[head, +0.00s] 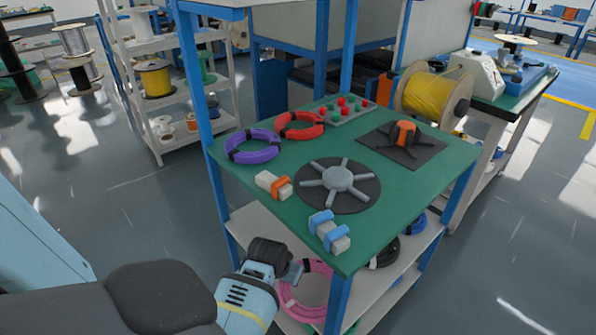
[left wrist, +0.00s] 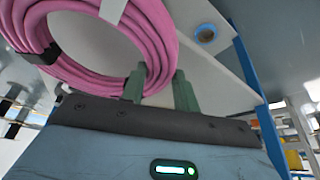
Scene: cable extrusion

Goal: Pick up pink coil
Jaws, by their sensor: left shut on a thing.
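The pink coil (head: 288,298) shows below the green tabletop, at the near end of the workbench's lower shelf, partly hidden by my left gripper and a bench leg. My left gripper (head: 293,272) is at the coil's upper left edge. In the left wrist view the pink coil (left wrist: 160,42) fills the upper left, with dark and white ties around it. The left gripper's green fingers (left wrist: 160,90) are shut on the coil's rim. I cannot tell whether the coil is clear of the shelf. My right gripper is not in view.
The green tabletop (head: 390,210) holds a purple coil (head: 252,146), a red coil (head: 300,125), a grey spoked disc (head: 338,180) and small clamps. The blue bench leg (head: 338,303) stands close right of my left gripper. Black and blue coils lie further along the lower shelf.

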